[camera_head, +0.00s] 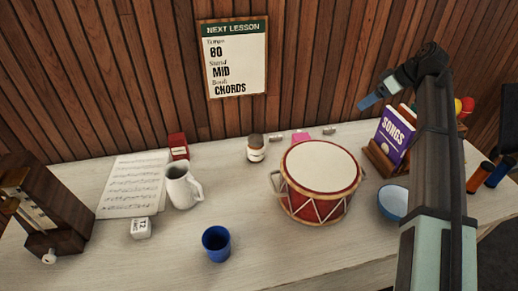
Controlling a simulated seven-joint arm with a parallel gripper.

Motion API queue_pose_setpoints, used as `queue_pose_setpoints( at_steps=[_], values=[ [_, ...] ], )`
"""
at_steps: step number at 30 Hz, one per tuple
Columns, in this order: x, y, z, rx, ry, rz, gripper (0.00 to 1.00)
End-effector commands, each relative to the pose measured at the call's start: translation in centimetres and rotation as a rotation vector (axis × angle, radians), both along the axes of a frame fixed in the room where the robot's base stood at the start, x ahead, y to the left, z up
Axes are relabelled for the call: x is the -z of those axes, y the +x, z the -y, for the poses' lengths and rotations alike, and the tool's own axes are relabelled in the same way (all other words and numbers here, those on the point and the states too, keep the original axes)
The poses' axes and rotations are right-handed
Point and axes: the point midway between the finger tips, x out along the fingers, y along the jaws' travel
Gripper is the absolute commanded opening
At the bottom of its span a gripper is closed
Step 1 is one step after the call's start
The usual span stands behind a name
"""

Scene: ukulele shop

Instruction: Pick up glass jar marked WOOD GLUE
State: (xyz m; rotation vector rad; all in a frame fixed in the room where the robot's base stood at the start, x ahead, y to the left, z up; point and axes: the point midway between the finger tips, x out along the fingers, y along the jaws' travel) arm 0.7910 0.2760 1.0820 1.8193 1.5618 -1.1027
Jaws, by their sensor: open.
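A small glass jar (256,149) with a dark brown lid and a white label stands upright at the back of the table, left of the red drum. Its label is too small to read. My gripper (376,95) is up at the right, high above the table and in front of the wooden wall, well to the right of the jar. It is open, points down and left, and touches nothing.
A red drum (319,182) stands right of the jar. A white mug (182,187), red box (178,146) and blue cup (216,243) are to the left. Small metal pieces and a pink item (300,132) lie behind the drum. A purple songbook (394,137) stands at right.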

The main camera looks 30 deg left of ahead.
Motion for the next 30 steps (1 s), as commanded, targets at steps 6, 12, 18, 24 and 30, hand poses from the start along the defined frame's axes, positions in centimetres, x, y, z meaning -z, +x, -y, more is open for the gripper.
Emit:
queue_pose_setpoints(
  at_steps=[6, 12, 18, 24, 30],
  values=[
    [2.1, -2.4, -8.2, -0.107, -0.129, -0.003, 0.99],
    [3.7, -5.3, -15.0, -0.199, -0.245, 0.009, 0.99],
    [5.2, -8.8, -21.5, -0.287, -0.362, 0.033, 0.99],
    [6.4, -12.9, -27.5, -0.369, -0.474, 0.069, 0.99],
    [7.1, -16.2, -31.6, -0.425, -0.555, 0.105, 0.99]
  ],
)
